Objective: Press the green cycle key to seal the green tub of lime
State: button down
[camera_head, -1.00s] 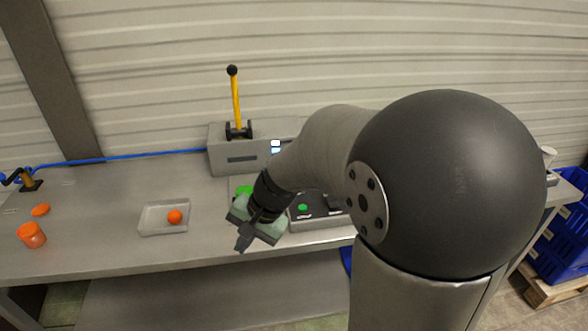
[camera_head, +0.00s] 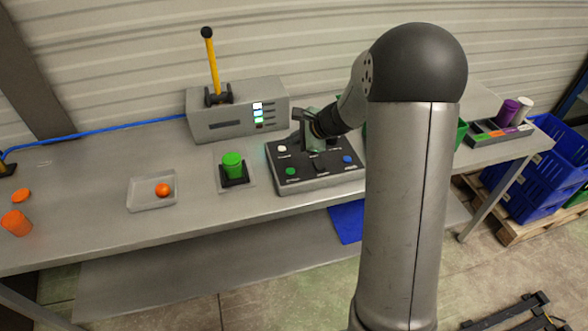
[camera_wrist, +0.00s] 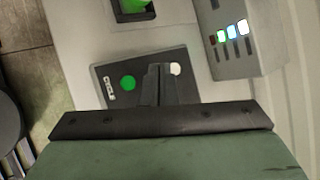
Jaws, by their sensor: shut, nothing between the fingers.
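The green cycle key (camera_head: 291,171) is a round button at the front left of a dark key panel (camera_head: 325,178). In the wrist view the green key (camera_wrist: 128,83) has a "CYCLE" label beside it. The green tub (camera_head: 232,166) stands upright in a black holder left of the panel; only part of the tub (camera_wrist: 132,5) shows at the wrist view's top edge. My gripper (camera_head: 309,148) is over the panel's back part, right of the white key. In the wrist view my shut, empty fingers (camera_wrist: 160,72) lie between the green and white keys. Their height above the panel is unclear.
The panel also has a white key (camera_head: 282,149) and a blue key (camera_head: 347,159). A grey machine (camera_head: 235,123) with a yellow lever and lit lights stands behind. A shallow tray (camera_head: 145,197) with an orange ball is left. Bench between tray and tub holder is clear.

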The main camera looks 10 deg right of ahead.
jog(key=b, duration=0.5)
send_over(294, 172)
notch_tip(294, 172, down, 8)
jog(key=shift+r, duration=0.2)
jog(key=shift+w+f+b, duration=0.1)
jog(key=shift+f+b, duration=0.55)
jog(key=shift+b, duration=0.25)
jog(key=shift+f, duration=0.15)
dwell(1.0)
jog(key=shift+f+b, duration=0.3)
jog(key=shift+b, duration=0.3)
